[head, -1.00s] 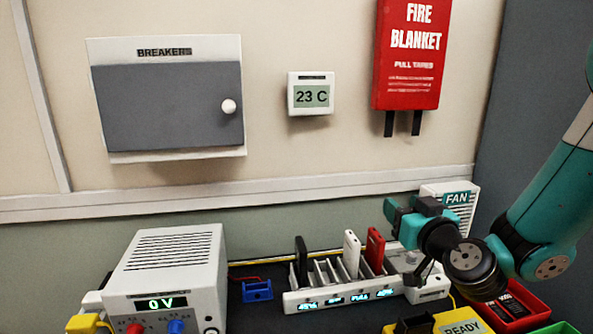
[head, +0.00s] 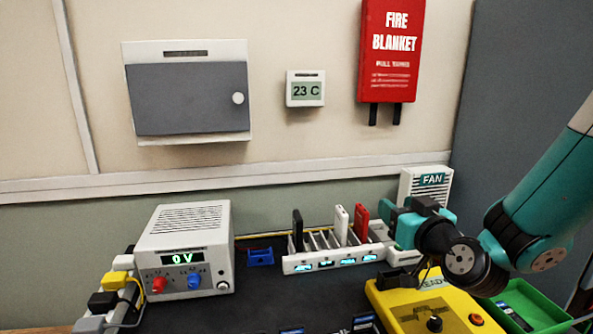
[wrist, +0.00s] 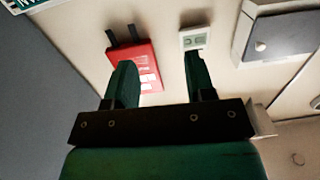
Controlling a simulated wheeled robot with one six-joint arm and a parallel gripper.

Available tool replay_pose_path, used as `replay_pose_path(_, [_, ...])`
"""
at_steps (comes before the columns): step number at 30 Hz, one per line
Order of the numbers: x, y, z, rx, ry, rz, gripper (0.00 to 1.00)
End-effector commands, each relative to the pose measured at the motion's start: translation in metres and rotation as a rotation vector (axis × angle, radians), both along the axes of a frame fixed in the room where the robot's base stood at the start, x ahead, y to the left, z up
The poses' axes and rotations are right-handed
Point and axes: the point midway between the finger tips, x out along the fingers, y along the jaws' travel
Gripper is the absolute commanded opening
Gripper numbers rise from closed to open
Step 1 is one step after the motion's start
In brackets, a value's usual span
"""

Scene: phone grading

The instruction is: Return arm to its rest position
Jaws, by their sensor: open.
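My gripper (wrist: 160,80) shows in the wrist view as two green fingers set apart on a dark bar, open with nothing between them but wall. In the head view my teal arm comes in from the right edge. Its end, with my gripper (head: 392,218), is above the bench just right of the slotted phone rack, in front of the fan (head: 425,185). The fingertips are partly hidden there. The rack (head: 300,262) holds a black, a white and a red phone upright in its slots.
A grey power supply (head: 185,245) reading 0 V stands at left, with plugs and cables beside it. A yellow box (head: 415,305) and a green bin (head: 540,300) lie below my arm. A small blue holder (head: 260,256) sits left of the rack. The wall behind carries a breaker panel (head: 190,98).

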Motion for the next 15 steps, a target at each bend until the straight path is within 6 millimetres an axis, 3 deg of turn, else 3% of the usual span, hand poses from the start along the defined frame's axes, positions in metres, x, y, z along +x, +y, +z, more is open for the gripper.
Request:
replay_pose_path(8, [-0.014,0.027,-0.009,0.006,0.102,0.121,0.50])
replay_pose_path(15, [-0.044,0.057,-0.024,-0.004,0.273,0.278,0.50])
